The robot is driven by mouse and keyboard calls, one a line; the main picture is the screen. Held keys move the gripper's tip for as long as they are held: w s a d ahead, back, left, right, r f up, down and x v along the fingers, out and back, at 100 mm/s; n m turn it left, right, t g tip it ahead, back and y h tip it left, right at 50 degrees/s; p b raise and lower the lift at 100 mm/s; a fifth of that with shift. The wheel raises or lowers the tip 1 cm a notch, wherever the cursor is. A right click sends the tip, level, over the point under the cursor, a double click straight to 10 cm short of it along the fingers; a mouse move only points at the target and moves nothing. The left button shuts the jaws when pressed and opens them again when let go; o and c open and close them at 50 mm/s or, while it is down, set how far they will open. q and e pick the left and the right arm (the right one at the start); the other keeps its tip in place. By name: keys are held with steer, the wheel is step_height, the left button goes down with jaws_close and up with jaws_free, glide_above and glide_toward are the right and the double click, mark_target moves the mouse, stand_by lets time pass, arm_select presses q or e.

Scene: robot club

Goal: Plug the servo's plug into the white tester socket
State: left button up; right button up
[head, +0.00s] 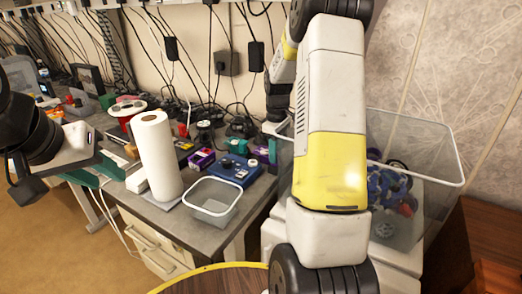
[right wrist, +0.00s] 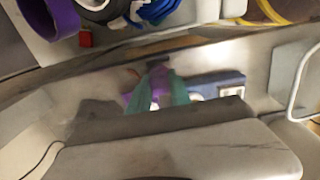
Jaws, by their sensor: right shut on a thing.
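A blue box with knobs and small white patches (head: 236,173), likely the tester, sits on the bench. A blue block with a white square (right wrist: 232,90) shows beyond the jaws in the right wrist view; I cannot tell for sure that it is the socket. My right gripper (head: 276,126) is over the bench's right end, partly hidden by my arm. The servo's cable is not distinct.
A paper roll (head: 156,155) and an empty clear tub (head: 211,199) stand on the bench. A purple box (head: 201,160) is near the tester. A clear bin (head: 427,190) with blue items stands right. Cables hang along the wall. A round yellow-edged table (head: 215,281) is in front.

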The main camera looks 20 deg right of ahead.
jaws_close()
steer(key=shift+r, duration=1.15)
steer(key=shift+r, duration=1.7)
